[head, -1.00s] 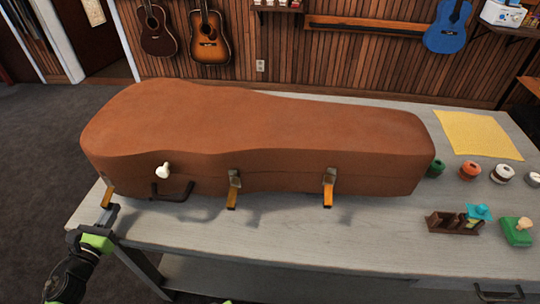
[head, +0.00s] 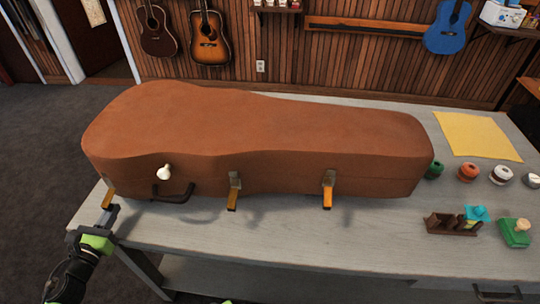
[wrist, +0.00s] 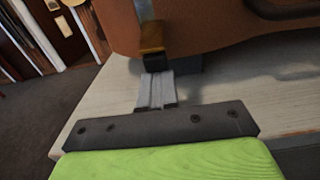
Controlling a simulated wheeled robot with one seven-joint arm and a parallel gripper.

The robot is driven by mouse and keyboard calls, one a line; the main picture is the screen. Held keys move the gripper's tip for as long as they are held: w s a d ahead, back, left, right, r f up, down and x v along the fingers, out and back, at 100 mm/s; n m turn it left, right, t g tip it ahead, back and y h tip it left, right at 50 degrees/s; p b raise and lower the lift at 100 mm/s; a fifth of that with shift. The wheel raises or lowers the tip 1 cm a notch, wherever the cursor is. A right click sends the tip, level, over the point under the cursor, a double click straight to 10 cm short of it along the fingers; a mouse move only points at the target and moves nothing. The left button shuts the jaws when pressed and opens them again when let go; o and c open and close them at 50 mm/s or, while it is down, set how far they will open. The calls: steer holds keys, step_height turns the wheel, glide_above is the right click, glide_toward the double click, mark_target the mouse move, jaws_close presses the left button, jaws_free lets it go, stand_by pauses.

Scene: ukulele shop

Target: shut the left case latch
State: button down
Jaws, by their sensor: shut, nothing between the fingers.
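The brown ukulele case (head: 260,130) lies closed-lidded on the grey table. The left case latch (head: 109,193) is an orange-yellow lever on the case's front left, hanging down and outward; it also shows in the wrist view (wrist: 152,38). Two more latches, the middle one (head: 233,195) and the right one (head: 328,193), hang the same way along the front. My gripper (head: 112,210) is shut and empty. Its fingertips, seen in the wrist view (wrist: 155,75), are right at the lower end of the left latch; whether they touch it I cannot tell.
A dark handle (head: 174,193) and a white knob-like object (head: 164,172) are at the case front, right of the left latch. The table (head: 280,235) is clear in front of the case. A small wooden rack (head: 453,224), a green block (head: 515,232) and several round tins stand at the right.

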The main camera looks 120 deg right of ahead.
steer(key=shift+w+a+r+p, duration=0.2)
steer(key=shift+r+p, duration=0.75)
steer(key=shift+r, duration=0.1)
steer(key=shift+w+a+r+p, duration=0.15)
steer(key=shift+r+p, duration=0.8)
steer(key=shift+r, duration=0.15)
steer(key=shift+r+p, duration=1.1)
steer(key=shift+p, duration=0.25)
steer(key=p, duration=0.1)
glide_toward(107, 199)
steer(key=shift+w+a+r, duration=0.9)
steer(key=shift+a+r, duration=0.05)
steer(key=shift+a, duration=0.1)
